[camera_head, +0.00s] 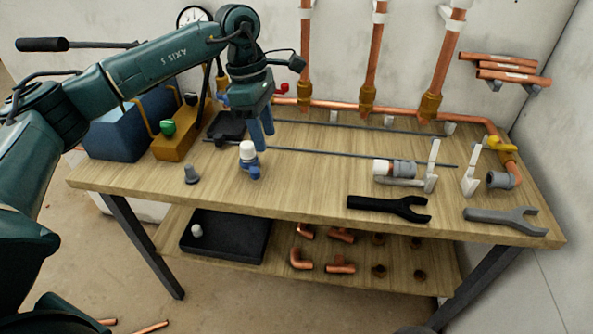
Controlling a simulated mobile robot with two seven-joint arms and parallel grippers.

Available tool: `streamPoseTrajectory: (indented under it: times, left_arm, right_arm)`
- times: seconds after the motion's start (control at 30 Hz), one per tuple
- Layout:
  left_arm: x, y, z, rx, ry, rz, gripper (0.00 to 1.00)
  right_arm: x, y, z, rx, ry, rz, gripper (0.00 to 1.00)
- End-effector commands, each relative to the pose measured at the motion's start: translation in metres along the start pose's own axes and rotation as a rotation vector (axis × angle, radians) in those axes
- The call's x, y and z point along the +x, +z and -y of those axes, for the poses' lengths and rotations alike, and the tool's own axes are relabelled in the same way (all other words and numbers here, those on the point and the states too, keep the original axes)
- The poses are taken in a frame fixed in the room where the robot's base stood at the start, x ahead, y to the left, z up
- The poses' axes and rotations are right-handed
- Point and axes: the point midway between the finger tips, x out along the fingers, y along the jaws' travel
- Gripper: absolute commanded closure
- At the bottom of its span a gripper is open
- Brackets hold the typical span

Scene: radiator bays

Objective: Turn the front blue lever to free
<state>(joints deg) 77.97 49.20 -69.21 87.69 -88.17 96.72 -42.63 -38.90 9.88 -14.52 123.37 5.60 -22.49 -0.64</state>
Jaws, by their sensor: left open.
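My left gripper (263,138) comes in from the upper left and points down over the wooden bench, with its two blue-grey fingers apart and nothing between them. Just below and left of it, a small valve-like piece (250,160) with a white cap and a blue lower part stands near the bench's front; I cannot tell whether the fingers touch it. Another small blue part (222,99) shows farther back, beside my gripper, partly hidden by the arm. I cannot tell which blue part is the front lever or which way it points. My right gripper is not in view.
A blue box (130,130) and a brass block (175,143) with a green knob stand at left. Copper pipes (372,60) rise at the back. A black wrench (385,205) and a grey wrench (505,217) lie front right. The bench (320,185) is clear at front middle.

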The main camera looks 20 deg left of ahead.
Motion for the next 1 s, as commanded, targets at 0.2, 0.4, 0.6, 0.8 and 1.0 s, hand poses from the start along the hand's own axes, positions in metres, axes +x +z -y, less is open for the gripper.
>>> streamPoseTrajectory:
  times: [0.2, 0.4, 0.6, 0.8, 1.0]
  left_arm:
    - [-0.027, -0.048, -0.008, -0.021, 0.041, -0.179, 0.57]
    - [-0.004, -0.053, -0.008, -0.021, 0.037, -0.183, 0.57]
    - [0.038, -0.06, -0.009, -0.02, 0.036, -0.181, 0.57]
    - [0.075, -0.066, -0.011, -0.02, 0.038, -0.179, 0.57]
    - [0.095, -0.069, -0.012, -0.019, 0.04, -0.178, 0.57]
  right_arm:
    - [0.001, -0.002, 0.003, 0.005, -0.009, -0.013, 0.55]
    - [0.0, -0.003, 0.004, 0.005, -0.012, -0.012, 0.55]
    - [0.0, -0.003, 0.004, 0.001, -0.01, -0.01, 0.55]
    - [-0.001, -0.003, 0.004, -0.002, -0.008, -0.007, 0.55]
    - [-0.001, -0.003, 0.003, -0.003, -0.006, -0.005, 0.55]
